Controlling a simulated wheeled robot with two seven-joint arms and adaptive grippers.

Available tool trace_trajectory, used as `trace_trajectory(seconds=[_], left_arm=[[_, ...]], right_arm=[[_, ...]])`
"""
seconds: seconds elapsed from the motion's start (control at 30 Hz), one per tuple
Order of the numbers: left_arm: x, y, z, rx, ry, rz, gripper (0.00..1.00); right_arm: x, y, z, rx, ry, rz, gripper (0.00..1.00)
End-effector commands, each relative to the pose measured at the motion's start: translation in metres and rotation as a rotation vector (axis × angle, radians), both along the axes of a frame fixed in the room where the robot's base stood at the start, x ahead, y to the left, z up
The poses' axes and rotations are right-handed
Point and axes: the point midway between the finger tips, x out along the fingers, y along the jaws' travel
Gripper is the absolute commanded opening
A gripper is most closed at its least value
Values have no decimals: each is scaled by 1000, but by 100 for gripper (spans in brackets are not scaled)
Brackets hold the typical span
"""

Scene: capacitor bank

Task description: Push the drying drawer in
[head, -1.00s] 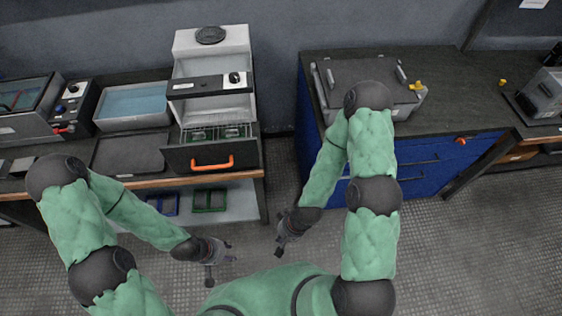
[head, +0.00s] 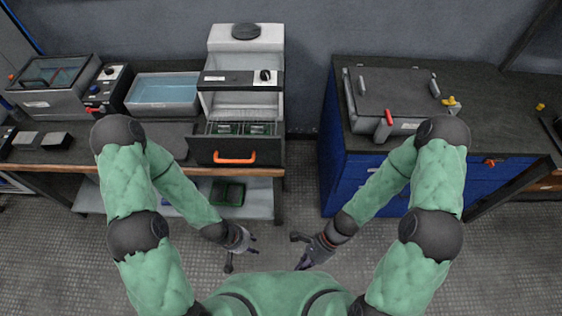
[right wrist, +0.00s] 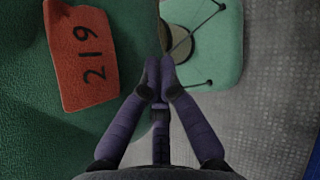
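The drying drawer (head: 205,150) juts out from the lower front of a white and dark drying unit (head: 243,103). It stands open, with green circuit boards (head: 262,128) showing inside. Its orange handle (head: 234,159) is on the dark front panel. My left gripper (head: 241,257) is open and empty, in front of and below the drawer, well apart from it.
A blue water bath (head: 163,92) and a dark tray are left of the dryer on the bench. A green crate (head: 228,193) sits on the shelf below. A blue cabinet (head: 345,180) bearing a lidded grey box (head: 395,95) stands right. Floor between the benches is free.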

Motion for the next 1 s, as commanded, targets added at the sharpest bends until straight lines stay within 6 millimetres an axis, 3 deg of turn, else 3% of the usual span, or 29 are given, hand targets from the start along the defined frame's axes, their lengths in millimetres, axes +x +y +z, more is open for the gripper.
trace_trajectory(seconds=[0.17, 0.3, 0.4, 0.53, 0.7, 0.83, 1.0], left_arm=[[0, 0, -5, 0, 0, 0, 40], [0, 0, -8, 0, 0, 0, 40], [0, 0, -10, 0, 0, 0, 40], [0, 0, -12, 0, 0, 0, 40], [0, 0, -15, 0, 0, 0, 40], [0, 0, -15, 0, 0, 0, 40], [0, 0, -17, 0, 0, 0, 40]], right_arm=[[9, 42, 42, 111, 397, -436, 0], [43, 67, 77, 250, 692, -767, 0], [78, 73, 97, 374, 875, -989, 0], [130, 62, 115, 562, 1074, -1262, 0], [182, 27, 124, 797, 1227, -1529, 0], [202, 5, 126, 912, 1275, -1638, 0], [211, -2, 126, 957, 1288, -1676, 0]])
